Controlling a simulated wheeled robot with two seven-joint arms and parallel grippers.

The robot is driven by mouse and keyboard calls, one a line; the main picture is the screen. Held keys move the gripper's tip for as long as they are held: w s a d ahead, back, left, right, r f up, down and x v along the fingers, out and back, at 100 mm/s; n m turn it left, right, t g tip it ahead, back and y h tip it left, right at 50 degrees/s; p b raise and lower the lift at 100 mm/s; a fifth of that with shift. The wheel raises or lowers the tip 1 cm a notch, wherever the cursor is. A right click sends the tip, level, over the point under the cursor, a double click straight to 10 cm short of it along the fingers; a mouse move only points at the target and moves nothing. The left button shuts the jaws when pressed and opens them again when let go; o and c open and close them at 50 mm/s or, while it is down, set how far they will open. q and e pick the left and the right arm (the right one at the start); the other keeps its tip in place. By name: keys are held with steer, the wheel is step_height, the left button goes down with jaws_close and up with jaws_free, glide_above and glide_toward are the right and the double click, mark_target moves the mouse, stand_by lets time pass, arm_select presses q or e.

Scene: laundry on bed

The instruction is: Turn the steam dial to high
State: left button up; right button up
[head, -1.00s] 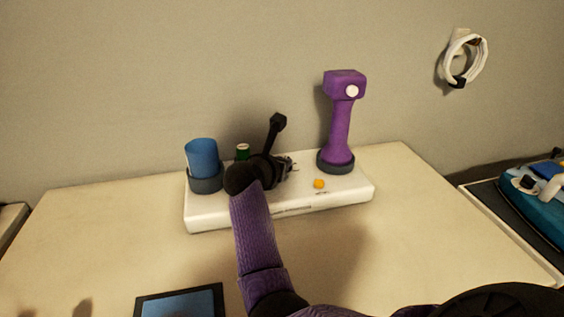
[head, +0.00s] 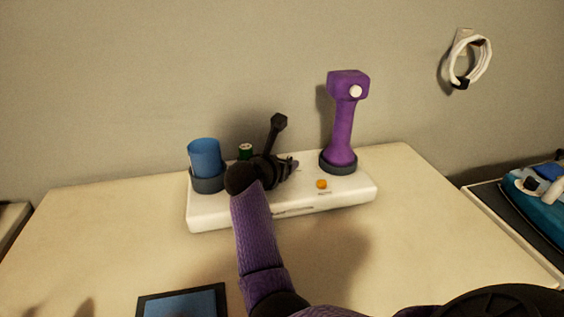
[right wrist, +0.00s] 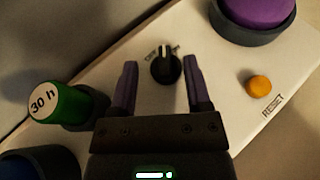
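The steam dial (right wrist: 166,66) is a black knob with a white pointer line on the white base (right wrist: 215,60) in the right wrist view. Its pointer is close to straight up in that picture; part of a label shows at its left. My right gripper (right wrist: 160,85) is open, its two purple fingers on either side of the dial with gaps, not visibly touching it. In the head view my right gripper (head: 285,168) is over the middle of the white base (head: 225,216), and my wrist hides the dial. My left gripper is not in view.
On the base stand a blue cup-like tank (head: 205,158), a green cap marked 30 h (right wrist: 52,103), a purple handheld steamer (head: 342,125) and an orange RESET button (right wrist: 260,86). A dark-framed tablet (head: 183,302) lies in front. The tabletop right of the base is clear.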

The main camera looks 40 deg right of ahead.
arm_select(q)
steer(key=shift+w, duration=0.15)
arm_select(e)
steer(key=shift+s+a+r, duration=0.15)
steer(key=shift+a+r, duration=0.05)
steer(key=shift+a, duration=0.1)
steer(key=p+v, duration=0.2)
steer(key=v, duration=0.6)
steer(key=shift+a+p, duration=0.2)
steer(key=shift+p, duration=0.2)
steer(key=shift+s+a+r, duration=0.1)
steer(key=shift+s+a, duration=0.1)
steer(key=shift+a, duration=0.15)
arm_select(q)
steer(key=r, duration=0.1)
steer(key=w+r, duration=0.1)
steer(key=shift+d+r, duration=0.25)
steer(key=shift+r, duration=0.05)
